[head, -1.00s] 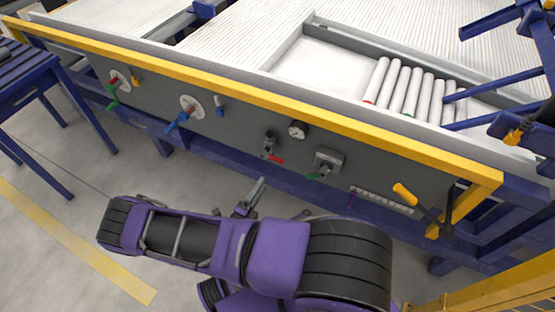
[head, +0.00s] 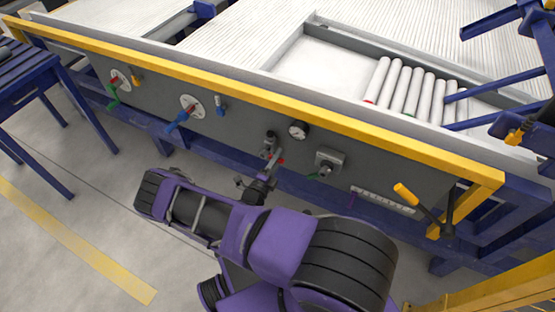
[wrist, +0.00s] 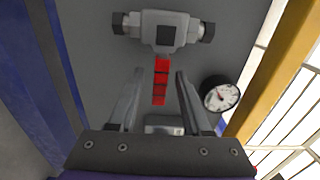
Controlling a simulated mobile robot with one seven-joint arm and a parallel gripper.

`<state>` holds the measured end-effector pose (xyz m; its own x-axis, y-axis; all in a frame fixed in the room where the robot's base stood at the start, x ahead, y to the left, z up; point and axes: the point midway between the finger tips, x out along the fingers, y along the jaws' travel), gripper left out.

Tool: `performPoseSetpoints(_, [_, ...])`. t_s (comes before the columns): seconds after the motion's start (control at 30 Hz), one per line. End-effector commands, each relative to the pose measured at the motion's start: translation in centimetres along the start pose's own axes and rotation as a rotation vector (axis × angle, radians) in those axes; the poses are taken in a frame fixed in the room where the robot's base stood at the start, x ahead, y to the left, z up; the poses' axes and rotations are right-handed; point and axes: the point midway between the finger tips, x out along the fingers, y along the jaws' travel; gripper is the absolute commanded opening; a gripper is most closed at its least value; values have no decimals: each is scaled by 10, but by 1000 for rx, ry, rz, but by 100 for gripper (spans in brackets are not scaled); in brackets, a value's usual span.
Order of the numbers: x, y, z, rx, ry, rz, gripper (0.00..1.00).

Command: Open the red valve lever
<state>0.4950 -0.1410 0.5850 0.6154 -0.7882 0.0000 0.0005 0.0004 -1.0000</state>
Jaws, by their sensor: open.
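The red valve lever (wrist: 161,82) shows in the wrist view as a straight red ribbed handle running down from a grey valve body (wrist: 164,33). My gripper (wrist: 155,75) is open, with one finger on each side of the lever and a visible gap on both sides. In the head view the valve body (head: 270,139) sits on the grey panel, and only a bit of the red lever (head: 281,161) shows past my gripper (head: 272,160). The fingers hide the rest of the lever there.
A round gauge (head: 298,129) and a grey box with a green lever (head: 328,162) are right of the valve. A blue lever (head: 179,121) is to the left. A yellow rail (head: 250,97) runs above the panel. White pipes (head: 410,88) lie behind it.

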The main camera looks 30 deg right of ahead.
Motion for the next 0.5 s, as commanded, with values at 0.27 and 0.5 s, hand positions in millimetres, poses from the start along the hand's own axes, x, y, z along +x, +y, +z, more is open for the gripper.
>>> performPoseSetpoints(0.27, [0, 0, 0, 0, 0, 0, 9])
performPoseSetpoints(0.5, [0, 0, 0, 1, 0, 0, 0])
